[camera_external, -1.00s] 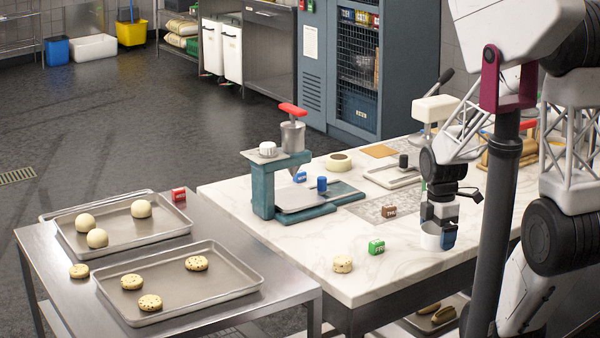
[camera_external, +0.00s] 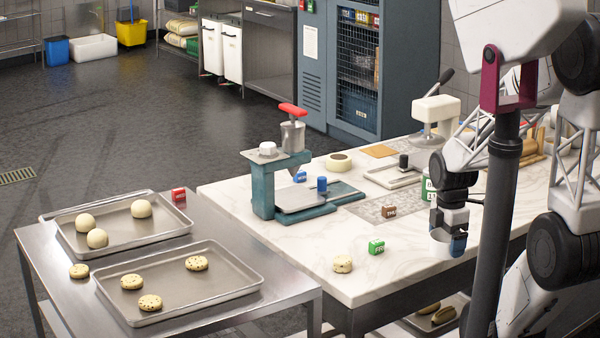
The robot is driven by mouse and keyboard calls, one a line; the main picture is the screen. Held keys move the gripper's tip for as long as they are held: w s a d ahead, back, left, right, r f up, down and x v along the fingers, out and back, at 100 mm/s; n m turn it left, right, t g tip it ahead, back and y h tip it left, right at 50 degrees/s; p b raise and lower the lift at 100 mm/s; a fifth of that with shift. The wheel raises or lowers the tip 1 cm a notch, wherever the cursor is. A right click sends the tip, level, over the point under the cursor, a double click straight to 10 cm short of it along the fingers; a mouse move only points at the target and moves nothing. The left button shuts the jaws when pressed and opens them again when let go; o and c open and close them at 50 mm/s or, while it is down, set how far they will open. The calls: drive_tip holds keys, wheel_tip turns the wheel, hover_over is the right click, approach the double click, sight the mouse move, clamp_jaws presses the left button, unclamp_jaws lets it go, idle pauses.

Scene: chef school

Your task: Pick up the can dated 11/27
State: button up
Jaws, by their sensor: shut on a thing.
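My gripper (camera_external: 449,238) is over the right part of the marble counter, near its front edge. It is shut on a small pale, round thing (camera_external: 439,235), probably a can, which is mostly covered by the fingers. No date can be read on it. A white can-like thing with green markings (camera_external: 428,190) stands on the counter behind my wrist and is partly hidden by it. Its markings are too small to read. I cannot tell whether the held thing touches the counter.
A green block (camera_external: 376,247), a brown block (camera_external: 389,212) and a pale round piece (camera_external: 342,264) lie left of my gripper on the marble counter (camera_external: 300,250). A teal press (camera_external: 265,190) stands further left. Baking trays (camera_external: 180,308) are on the steel table.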

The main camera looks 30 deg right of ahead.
drive_tip(key=shift+w, duration=0.1)
idle(0.3)
drive_tip(key=shift+w+d+r, duration=0.15)
drive_tip(key=shift+w+d, duration=0.25)
drive_tip(key=shift+m, duration=0.9)
drive_tip(key=w+d, duration=0.7)
drive_tip(key=d, duration=0.2)
drive_tip(key=w+d, duration=0.7)
drive_tip(key=d, duration=0.2)
drive_tip(key=w+d, duration=0.7)
drive_tip(key=d, duration=0.2)
drive_tip(key=shift+d+r, duration=0.15)
drive_tip(key=shift+d, duration=0.05)
drive_tip(key=shift+w+d, duration=0.2)
drive_tip(key=shift+d, duration=0.4)
drive_tip(key=w+d, duration=0.3)
drive_tip(key=w, duration=0.1)
drive_tip(key=w+d+f, duration=0.1)
drive_tip(key=w+d, duration=0.2)
drive_tip(key=w, duration=0.1)
drive_tip(key=w+d, duration=0.3)
drive_tip(key=w, duration=0.2)
drive_tip(key=shift+d+f, duration=0.25)
drive_tip(key=shift+f, duration=0.15)
drive_tip(key=shift+s+f, duration=0.1)
